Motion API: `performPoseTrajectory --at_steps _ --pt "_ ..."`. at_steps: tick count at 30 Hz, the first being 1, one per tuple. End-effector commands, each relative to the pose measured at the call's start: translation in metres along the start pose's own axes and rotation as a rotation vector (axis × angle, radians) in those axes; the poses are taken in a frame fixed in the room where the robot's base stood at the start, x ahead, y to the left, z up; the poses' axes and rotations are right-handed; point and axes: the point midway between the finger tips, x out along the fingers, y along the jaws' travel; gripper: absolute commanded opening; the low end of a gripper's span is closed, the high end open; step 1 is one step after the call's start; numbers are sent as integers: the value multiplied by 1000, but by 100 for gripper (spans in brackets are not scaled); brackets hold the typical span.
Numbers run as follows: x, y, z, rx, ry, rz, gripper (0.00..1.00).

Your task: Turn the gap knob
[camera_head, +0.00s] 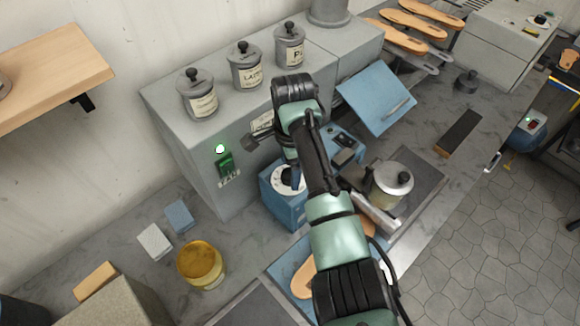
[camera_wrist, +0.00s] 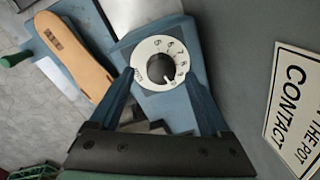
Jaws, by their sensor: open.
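The gap knob (camera_wrist: 159,68) is a dark round knob in the middle of a white dial with numbers, on a blue machine. In the head view the white dial (camera_head: 278,181) shows on the blue machine (camera_head: 284,209), partly hidden by my gripper (camera_head: 294,181). In the wrist view my gripper (camera_wrist: 160,80) is open, its two blue fingers reaching up on either side of the dial's lower part. Nothing is between the fingers except the view of the dial. I cannot tell whether the fingertips touch the dial.
A grey cabinet (camera_head: 195,150) with a green light and lidded pots (camera_head: 245,66) stands behind the machine. A metal pot (camera_head: 388,185) is to the right. A tan sole (camera_wrist: 72,52) lies beside the machine. A CONTACT sign (camera_wrist: 293,105) is at right in the wrist view.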

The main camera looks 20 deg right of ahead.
Motion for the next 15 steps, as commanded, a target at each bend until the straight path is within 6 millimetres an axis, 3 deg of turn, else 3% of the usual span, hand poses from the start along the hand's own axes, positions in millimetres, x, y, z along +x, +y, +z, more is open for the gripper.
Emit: performPoseTrajectory --at_steps 6,15 --pt "17 0 0 0 1 0 81" --pt "19 0 0 0 1 -1 79"
